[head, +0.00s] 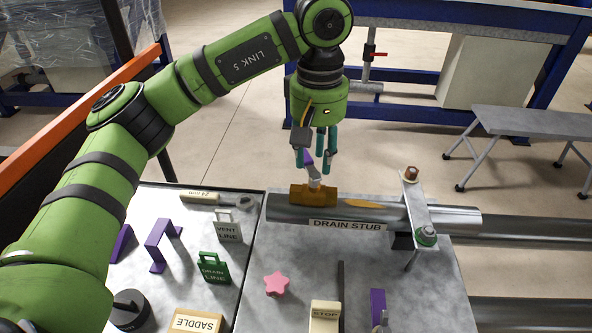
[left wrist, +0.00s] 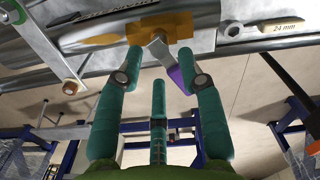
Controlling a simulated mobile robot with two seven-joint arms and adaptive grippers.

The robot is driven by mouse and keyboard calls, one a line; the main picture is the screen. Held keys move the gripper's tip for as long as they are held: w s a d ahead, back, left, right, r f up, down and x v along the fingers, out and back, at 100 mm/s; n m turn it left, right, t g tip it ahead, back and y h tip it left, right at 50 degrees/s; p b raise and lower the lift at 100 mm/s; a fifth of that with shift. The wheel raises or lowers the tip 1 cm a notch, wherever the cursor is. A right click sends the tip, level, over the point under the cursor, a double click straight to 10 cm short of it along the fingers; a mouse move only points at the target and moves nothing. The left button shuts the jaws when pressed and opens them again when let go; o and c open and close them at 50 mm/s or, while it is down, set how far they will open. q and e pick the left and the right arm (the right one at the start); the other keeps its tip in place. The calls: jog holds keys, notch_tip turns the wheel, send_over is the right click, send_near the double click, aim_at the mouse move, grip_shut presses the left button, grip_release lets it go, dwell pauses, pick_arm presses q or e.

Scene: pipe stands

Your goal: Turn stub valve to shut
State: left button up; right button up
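The stub valve is a brass-coloured body (head: 313,194) on the grey drain stub pipe (head: 290,214); it also shows at the top of the left wrist view (left wrist: 172,34). Its grey lever (left wrist: 160,54) has a purple grip (left wrist: 181,78) and rises from the valve toward my fingers. My left gripper (head: 315,156) points down just above the valve. Its teal fingers are spread apart, with the lever between them in the left wrist view. The purple grip lies close to one finger; I cannot tell whether they touch. My right gripper is out of view.
A clamp bar (head: 416,205) crosses the pipe to the right. A "DRAIN STUB" label (head: 345,225) sits in front. Green (head: 214,267) and white (head: 228,226) line tags, purple brackets (head: 163,244), a wrench (head: 215,198) and a pink star (head: 277,284) lie nearby.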

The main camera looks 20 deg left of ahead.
pick_arm(q)
jog(key=shift+n, duration=0.8)
jog(key=shift+f, duration=0.1)
jog(key=shift+f+b, duration=0.8)
jog(key=shift+f, duration=0.15)
jog(key=shift+r, duration=0.1)
grip_shut()
jog(key=m, duration=0.5)
jog(key=shift+m, duration=0.4)
grip_release()
jog(key=shift+p, duration=0.3)
